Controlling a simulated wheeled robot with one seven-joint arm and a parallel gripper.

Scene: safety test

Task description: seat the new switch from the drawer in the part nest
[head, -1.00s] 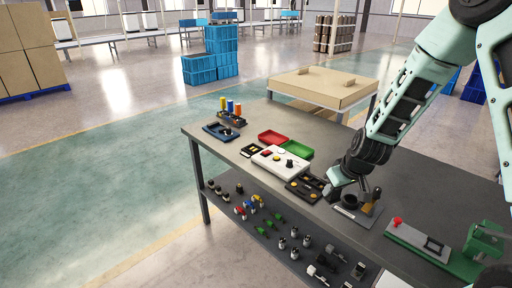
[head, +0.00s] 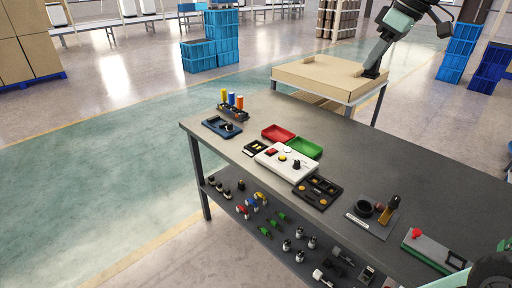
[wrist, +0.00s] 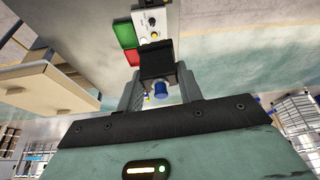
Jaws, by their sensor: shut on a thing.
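My gripper (head: 379,58) is raised at the upper right in the head view. In the wrist view my gripper (wrist: 158,82) is shut on a dark block with a blue round part (wrist: 161,90), apparently the switch. It is held well clear of the bench. A green fixture (head: 428,256) with a red knob and dark rectangular frame, probably the part nest, is partly cut off at the lower right.
The grey bench (head: 340,150) carries a white panel (head: 268,166), red tray (head: 277,133), green tray (head: 306,149), black tray (head: 333,186) and a plate with a black ring (head: 364,209). Several small parts lie on the lower shelf (head: 225,208). The bench's right middle is clear.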

